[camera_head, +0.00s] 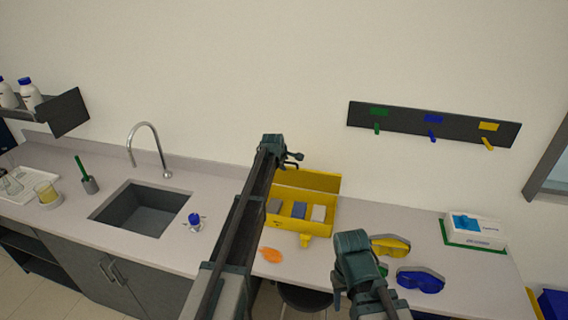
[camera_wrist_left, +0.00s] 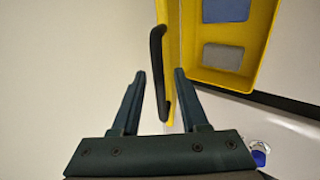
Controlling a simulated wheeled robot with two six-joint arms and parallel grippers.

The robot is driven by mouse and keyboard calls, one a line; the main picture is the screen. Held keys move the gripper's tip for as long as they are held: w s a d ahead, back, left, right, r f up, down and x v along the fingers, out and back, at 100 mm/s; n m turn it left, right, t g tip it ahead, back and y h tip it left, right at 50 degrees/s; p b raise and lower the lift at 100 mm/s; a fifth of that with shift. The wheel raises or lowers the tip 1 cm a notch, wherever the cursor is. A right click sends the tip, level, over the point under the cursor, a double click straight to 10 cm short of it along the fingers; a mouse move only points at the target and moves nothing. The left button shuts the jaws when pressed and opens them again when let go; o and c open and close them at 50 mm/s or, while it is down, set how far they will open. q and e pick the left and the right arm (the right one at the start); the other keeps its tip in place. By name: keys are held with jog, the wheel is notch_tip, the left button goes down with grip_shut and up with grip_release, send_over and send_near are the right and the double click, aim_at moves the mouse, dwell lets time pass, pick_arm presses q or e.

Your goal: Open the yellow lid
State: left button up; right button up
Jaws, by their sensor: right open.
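The yellow box (camera_head: 287,223) stands on the counter with its yellow lid (camera_head: 318,181) raised upright along the back. In the left wrist view the lid (camera_wrist_left: 173,50) shows nearly edge-on, with a black handle (camera_wrist_left: 157,75) on its outer side. My left gripper (camera_head: 293,158) is above and behind the box's left end. In the left wrist view my left gripper (camera_wrist_left: 160,85) is open, with the handle's lower part between its fingers, apart from both in the picture. My right gripper (camera_head: 352,245) is in front of the box's right side, open and empty; its fingers are hard to make out.
Grey and blue blocks (camera_head: 299,210) lie in the box. An orange item (camera_head: 270,255) lies in front. Yellow goggles (camera_head: 391,247) and blue goggles (camera_head: 420,281) lie right of it. A sink (camera_head: 145,210) is at left; a hook board (camera_head: 432,124) hangs on the wall.

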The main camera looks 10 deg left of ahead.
pick_arm(q)
jog(key=p+v, duration=0.9)
jog(key=v, duration=0.3)
jog(key=s+d+f+m+g+b, duration=0.2)
jog(key=s+d+f+m+b, duration=0.2)
jog(key=s+d+f+b, duration=0.35)
jog(key=s+d+f+m+g+b, duration=0.1)
jog(key=s+d+f+m+b, duration=0.35)
jog(key=s+f, duration=0.45)
jog(key=s+d+f+m+g+b, duration=0.1)
jog(key=s+f+m+b, duration=0.3)
jog(key=s, duration=0.4)
jog(key=s+d+f+m+g+y+b, duration=0.1)
jog(key=s+f+m+b, duration=0.3)
jog(key=s, duration=0.5)
jog(key=s+d+f+m+g+b, duration=0.2)
jog(key=s+f+m+g+b, duration=0.1)
jog(key=s, duration=0.5)
jog(key=shift+s+f+m+y+b, duration=0.3)
jog(key=shift+s+f+m+b, duration=0.15)
jog(key=shift+f+m, duration=0.45)
